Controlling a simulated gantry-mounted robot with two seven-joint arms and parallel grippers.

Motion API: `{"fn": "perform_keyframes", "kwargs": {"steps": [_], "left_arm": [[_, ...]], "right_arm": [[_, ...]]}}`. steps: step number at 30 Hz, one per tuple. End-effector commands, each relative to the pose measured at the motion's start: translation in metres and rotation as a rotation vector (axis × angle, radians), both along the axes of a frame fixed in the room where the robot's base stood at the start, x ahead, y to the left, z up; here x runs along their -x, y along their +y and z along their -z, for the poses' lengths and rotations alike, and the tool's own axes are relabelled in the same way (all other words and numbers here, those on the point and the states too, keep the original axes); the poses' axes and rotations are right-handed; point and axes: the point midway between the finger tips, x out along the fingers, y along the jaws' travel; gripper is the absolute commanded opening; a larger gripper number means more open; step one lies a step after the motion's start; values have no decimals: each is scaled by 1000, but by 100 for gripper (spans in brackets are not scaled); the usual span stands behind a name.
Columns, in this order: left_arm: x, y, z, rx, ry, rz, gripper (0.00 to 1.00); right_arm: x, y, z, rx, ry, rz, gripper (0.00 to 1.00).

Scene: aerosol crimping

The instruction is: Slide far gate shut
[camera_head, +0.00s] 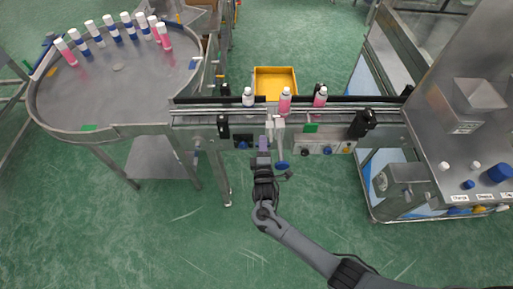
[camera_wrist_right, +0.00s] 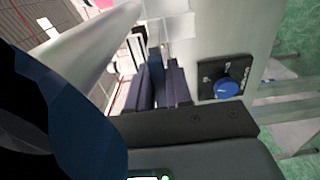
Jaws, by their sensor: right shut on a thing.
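My right gripper (camera_head: 263,145) reaches up from below to the front side of the conveyor, next to a pale gate piece (camera_head: 279,124) that sticks out from the rail. In the right wrist view its dark fingers (camera_wrist_right: 160,78) are closed together at the pale bracket (camera_wrist_right: 168,22). The exact contact is mostly hidden by the fingers. Which of the pale pieces is the far gate is hard to tell. Pink-and-white cans stand on the belt behind it, one can (camera_head: 285,101) nearly in line with the gate. My left gripper is not in view.
A round turntable (camera_head: 110,85) with several cans stands at the left. A yellow crate (camera_head: 275,80) is behind the conveyor (camera_head: 190,115). A blue knob (camera_wrist_right: 227,88) on a black plate sits close right of the fingers. A steel machine (camera_head: 470,100) stands at the right.

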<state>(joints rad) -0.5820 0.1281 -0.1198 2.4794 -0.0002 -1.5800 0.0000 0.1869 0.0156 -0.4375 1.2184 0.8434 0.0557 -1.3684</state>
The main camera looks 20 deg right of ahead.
Motion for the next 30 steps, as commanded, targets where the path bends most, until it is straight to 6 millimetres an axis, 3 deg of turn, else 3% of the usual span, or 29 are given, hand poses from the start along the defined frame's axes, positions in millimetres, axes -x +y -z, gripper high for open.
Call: {"fn": "perform_keyframes", "kwargs": {"steps": [2,3,7,20,30], "left_arm": [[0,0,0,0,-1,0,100],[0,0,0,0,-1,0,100],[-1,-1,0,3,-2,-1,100],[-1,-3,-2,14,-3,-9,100],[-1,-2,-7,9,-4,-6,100]], "right_arm": [[0,1,0,0,0,-2,0],[0,1,0,0,0,-2,21],[0,1,0,-1,0,-2,40],[8,5,0,-1,1,-3,40],[57,27,1,-2,1,-4,40]]}}
